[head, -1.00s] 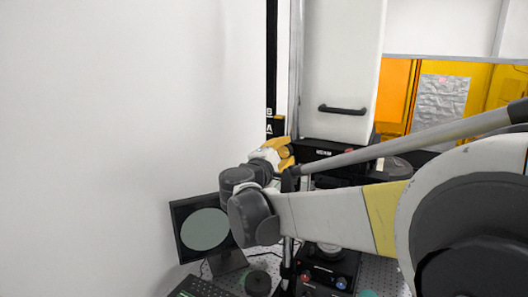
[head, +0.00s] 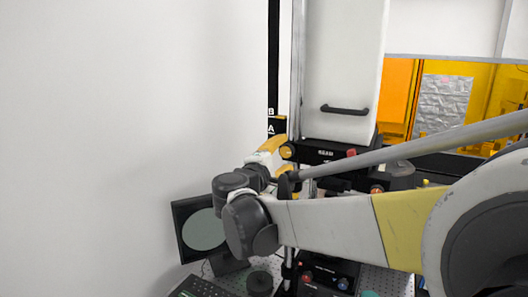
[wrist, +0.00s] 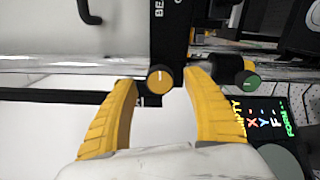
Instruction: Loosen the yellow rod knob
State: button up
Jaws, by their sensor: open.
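The yellow rod knob (wrist: 160,79) is a round dark knob with a yellow-orange face and a pale line. In the wrist view it sits between the tips of my gripper (wrist: 161,77), with a visible gap on either side. My gripper is open, with two yellow fingers and nothing held. In the head view the knob (head: 287,151) shows at the left end of a black carriage (head: 322,154), just right of my gripper (head: 275,144). I cannot tell how far the tips reach along the knob's depth.
A green-faced knob (wrist: 249,79) lies right of my right finger in the wrist view. A lit display (wrist: 262,122) is below it. A white housing with a black handle (head: 345,109) stands above the carriage. A monitor (head: 203,228) is at lower left.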

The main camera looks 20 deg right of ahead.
jog(key=v, duration=0.9)
jog(key=shift+s+a, duration=0.1)
jog(key=shift+s, duration=0.05)
jog(key=s+d+f+m+g+y+b, duration=0.1)
jog(key=s+f+m+g+y+b, duration=0.15)
jog(key=s+f+b, duration=0.6)
jog(key=s+d+f+m+g+y+b, duration=0.1)
jog(key=f+y+b, duration=0.2)
jog(key=f, duration=1.1)
jog(key=s+a+f+m+y+b, duration=0.2)
jog(key=s+a+f+y+b, duration=0.1)
jog(key=f, duration=0.4)
jog(key=s+a+f+m+y+b, duration=0.2)
jog(key=s+a+f+b, duration=0.2)
jog(key=f, duration=0.3)
jog(key=s+a+f+m+y+b, duration=0.2)
jog(key=s+a+f+y+b, duration=0.1)
jog(key=f, duration=0.5)
jog(key=shift+s+a+m+y+b, duration=0.35)
jog(key=shift+s+a+b, duration=0.1)
jog(key=shift+b, duration=0.4)
